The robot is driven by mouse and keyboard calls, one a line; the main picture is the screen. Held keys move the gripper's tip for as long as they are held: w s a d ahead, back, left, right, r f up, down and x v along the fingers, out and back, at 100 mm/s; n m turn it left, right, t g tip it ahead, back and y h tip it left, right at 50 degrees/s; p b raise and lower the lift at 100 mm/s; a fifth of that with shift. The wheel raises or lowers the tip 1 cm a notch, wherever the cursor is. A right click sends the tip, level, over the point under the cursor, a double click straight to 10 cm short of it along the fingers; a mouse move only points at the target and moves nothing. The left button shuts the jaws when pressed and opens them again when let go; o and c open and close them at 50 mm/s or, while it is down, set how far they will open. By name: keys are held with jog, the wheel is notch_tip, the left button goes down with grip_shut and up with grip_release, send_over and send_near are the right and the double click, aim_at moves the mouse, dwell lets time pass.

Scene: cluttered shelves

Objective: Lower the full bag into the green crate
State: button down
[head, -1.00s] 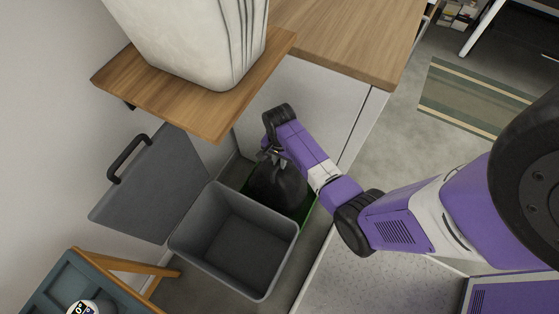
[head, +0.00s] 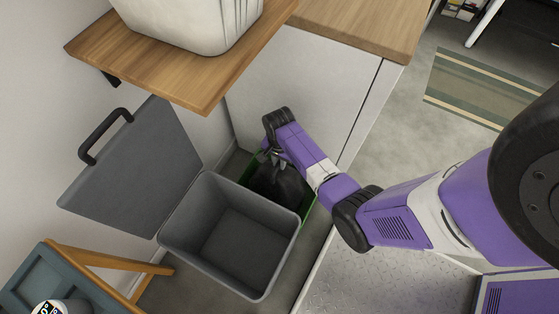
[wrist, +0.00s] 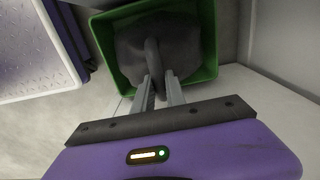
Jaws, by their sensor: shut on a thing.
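The full bag (head: 277,184) is dark grey and bulging, with a gathered neck at its top. My gripper (head: 270,157) is shut on that neck, above the bag. In the wrist view the bag (wrist: 178,47) lies within the rim of the green crate (wrist: 209,60), and my gripper's fingers (wrist: 158,88) hold its neck. In the head view only strips of the green crate (head: 309,209) show around the bag, behind the grey bin. Whether the bag's underside touches the crate floor is hidden.
An empty grey bin (head: 236,242) with its lid (head: 135,175) open stands just in front of the crate. A white cabinet (head: 295,95) rises behind. A wooden shelf (head: 180,65) bearing a white container (head: 190,15) overhangs at upper left. A wooden-legged stool (head: 105,262) stands at lower left.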

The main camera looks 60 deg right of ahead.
jog(key=shift+w+f+b, duration=0.1)
jog(key=shift+f+b, duration=0.3)
jog(key=shift+f, duration=0.35)
dwell(0.8)
jog(key=c, duration=1.4)
grip_release()
jog(key=shift+o, duration=0.5)
jog(key=shift+f, duration=0.1)
jog(key=shift+r+p, duration=1.4)
jog(key=shift+r, duration=2.55)
